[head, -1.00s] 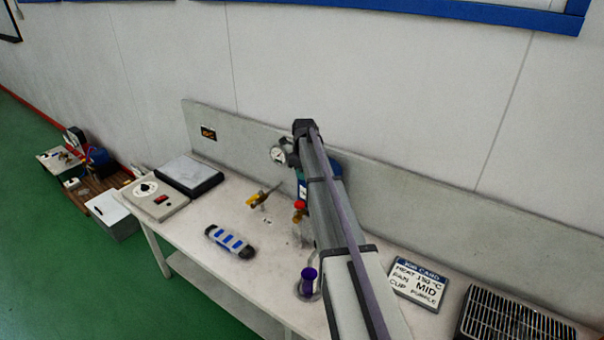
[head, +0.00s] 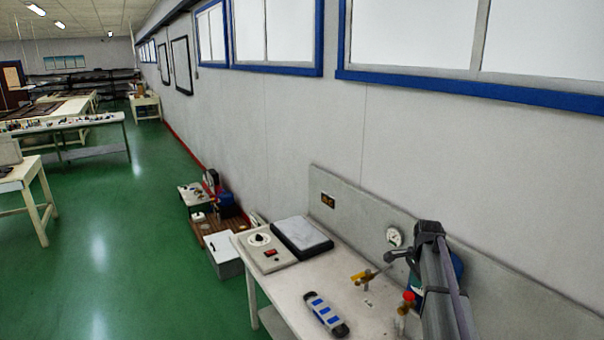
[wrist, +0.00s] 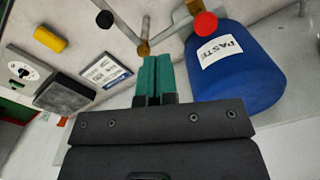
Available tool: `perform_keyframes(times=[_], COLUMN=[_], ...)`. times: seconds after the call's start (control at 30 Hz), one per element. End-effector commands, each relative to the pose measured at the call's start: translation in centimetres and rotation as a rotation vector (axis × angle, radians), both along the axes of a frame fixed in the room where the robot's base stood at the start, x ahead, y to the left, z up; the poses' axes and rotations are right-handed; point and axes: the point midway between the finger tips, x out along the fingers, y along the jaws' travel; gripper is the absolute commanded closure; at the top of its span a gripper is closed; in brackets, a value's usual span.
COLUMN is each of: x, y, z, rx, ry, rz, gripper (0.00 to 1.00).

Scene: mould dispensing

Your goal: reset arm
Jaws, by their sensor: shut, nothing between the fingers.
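My gripper (wrist: 153,80) shows in the wrist view with its two green fingers together and nothing between them. It is beside a blue container (wrist: 240,75) labelled PASTE, which stands to its right. In the head view my arm comes up from the lower right over the bench (head: 285,285). The fingers cannot be made out there. The arm covers much of the blue container (head: 457,265) in that view.
A brass valve (head: 362,277) and a red-topped tap (head: 408,298) stand near my arm. A gauge (head: 393,237) is behind them. A blue-striped grey block (head: 325,314), a dial box (head: 258,240) and a dark-edged flat box (head: 302,237) lie to the left. Green floor is open further left.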

Motion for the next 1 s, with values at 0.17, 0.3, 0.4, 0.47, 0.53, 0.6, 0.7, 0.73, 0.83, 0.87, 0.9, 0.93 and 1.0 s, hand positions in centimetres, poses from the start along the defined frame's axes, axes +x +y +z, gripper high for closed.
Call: perform_keyframes(times=[0.17,0.3,0.4,0.47,0.53,0.6,0.7,0.73,0.83,0.87,0.9,0.93,1.0], x=[-14.7,-23.8,-27.3,-27.5,-27.1,-27.0,-27.0,-27.0,-27.0,-27.0,-27.0,-26.9,-26.9], y=[10.2,16.2,18.9,19.9,20.4,20.5,20.4,20.4,20.4,20.4,20.4,20.4,20.4], z=[-6.6,-11.1,-13.3,-14.1,-14.1,-13.8,-13.6,-13.6,-13.6,-13.6,-13.6,-13.6,-13.6], rx=[-0.024,-0.03,-0.031,-0.031,-0.032,-0.032,-0.032,-0.032,-0.032,-0.032,-0.032,-0.032,-0.032], ry=[0.008,0.014,0.015,0.015,0.015,0.015,0.015,0.014,0.014,0.014,0.014,0.014,0.014], rz=[0.936,1.379,1.443,1.467,1.479,1.48,1.478,1.478,1.477,1.477,1.477,1.477,1.476], gripper=[1.0,1.0,1.0,1.0,1.0,1.0,1.0,1.0,1.0,1.0,1.0,1.0,1.0])
